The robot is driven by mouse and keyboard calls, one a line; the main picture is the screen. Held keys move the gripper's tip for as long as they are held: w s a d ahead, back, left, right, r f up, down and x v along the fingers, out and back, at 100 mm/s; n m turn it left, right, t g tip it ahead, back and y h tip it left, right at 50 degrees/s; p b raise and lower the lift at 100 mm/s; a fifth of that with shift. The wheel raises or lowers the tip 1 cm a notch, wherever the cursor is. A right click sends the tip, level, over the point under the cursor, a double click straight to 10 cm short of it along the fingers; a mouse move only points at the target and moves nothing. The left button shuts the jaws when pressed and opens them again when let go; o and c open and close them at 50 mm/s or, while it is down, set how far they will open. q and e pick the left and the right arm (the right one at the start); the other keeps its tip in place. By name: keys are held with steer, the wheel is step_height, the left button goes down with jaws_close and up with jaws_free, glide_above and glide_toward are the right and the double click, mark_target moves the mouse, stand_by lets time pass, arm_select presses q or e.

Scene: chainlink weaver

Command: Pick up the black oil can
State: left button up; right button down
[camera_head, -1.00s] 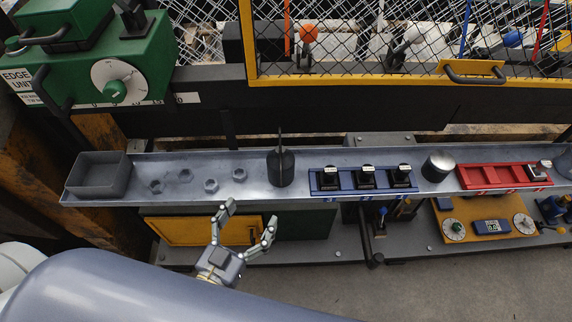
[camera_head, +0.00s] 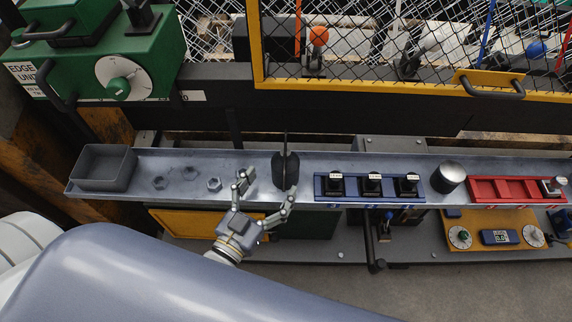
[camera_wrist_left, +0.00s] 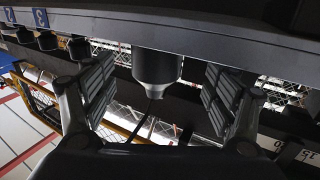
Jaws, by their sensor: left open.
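The black oil can (camera_head: 285,172) stands upright on the grey metal shelf, its thin spout pointing up. In the left wrist view the dark can (camera_wrist_left: 157,72) shows between my two fingers, beyond their tips. My left gripper (camera_head: 264,190) is open and empty, in front of the shelf's edge, just left of and nearer than the can. I see no clear contact with the can. My right gripper does not show.
A chain-link fence with a yellow frame (camera_head: 370,85) stands behind.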

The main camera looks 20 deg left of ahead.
mark_target(285, 166)
arm_select(q)
steer(key=w, duration=0.2)
steer(key=w+d, duration=0.1)
steer(key=w, duration=0.1)
steer(key=w+p, duration=0.1)
steer(key=w, duration=0.1)
steer(key=shift+w+d, duration=0.25)
steer(key=shift+d, duration=0.1)
steer(key=c, duration=1.4)
